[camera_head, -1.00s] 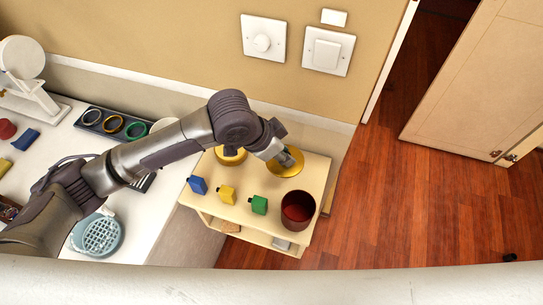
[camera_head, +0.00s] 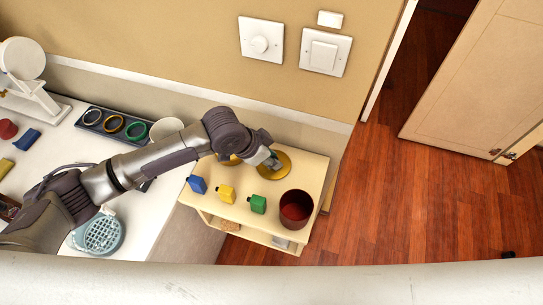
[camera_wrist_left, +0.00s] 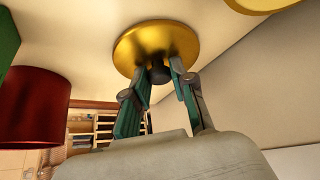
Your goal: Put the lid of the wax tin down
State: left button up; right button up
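The gold round lid (camera_head: 284,170) of the wax tin is at the back right of the small cream table. My left gripper (camera_head: 273,161) is over it, fingers pointing down. In the left wrist view the gripper's fingertips (camera_wrist_left: 160,68) are on both sides of the dark knob in the middle of the lid (camera_wrist_left: 155,40) and look closed on it. The lid lies flat, at or very near the tabletop; I cannot tell whether it touches. The gold wax tin (camera_head: 230,160) stands to its left, partly hidden by my arm; its edge shows in the left wrist view (camera_wrist_left: 255,3).
A white counter (camera_head: 60,150) with a ring tray (camera_head: 112,124) is at left. The wall is behind.

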pick_arm(q)
jog(key=o, duration=0.4)
jog(key=shift+o, duration=0.2)
jog(key=shift+r, duration=0.2)
jog(key=shift+a+r, duration=0.2)
jog(key=shift+r, duration=0.15)
jog(key=v, duration=1.1)
jog(key=shift+s, duration=0.1)
